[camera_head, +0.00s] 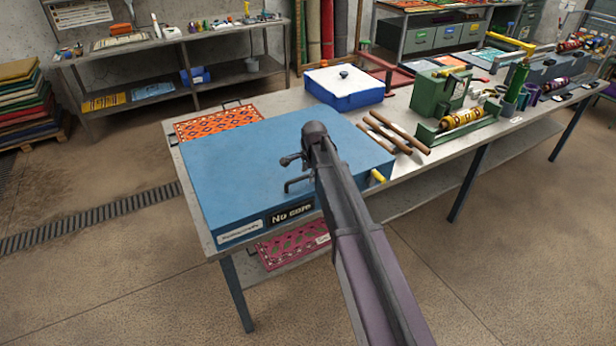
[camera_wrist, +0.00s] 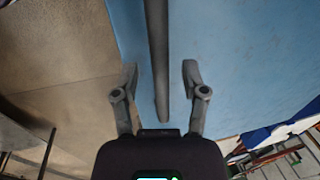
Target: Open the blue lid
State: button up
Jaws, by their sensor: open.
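The blue lid (camera_head: 250,165) is the broad flat top of a large blue box on the near end of the workbench, and it looks closed. It also fills much of the wrist view (camera_wrist: 240,60). A dark bar handle (camera_head: 297,182) stands at its front edge, partly hidden by my arm. My gripper (camera_head: 290,160) is over the front part of the lid. In the wrist view my gripper (camera_wrist: 159,78) is open, with the handle bar (camera_wrist: 157,45) running between its two fingers. I cannot tell whether either finger touches the bar.
A white-topped blue box (camera_head: 345,84) with a dark knob stands behind the lid. Wooden rods (camera_head: 397,132) and a green machine (camera_head: 440,92) are to the right. An orange patterned piece (camera_head: 215,122) lies at the back left. A yellow peg (camera_head: 377,176) sticks out at the box's right front.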

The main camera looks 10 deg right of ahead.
dwell(0.3)
grip_shut()
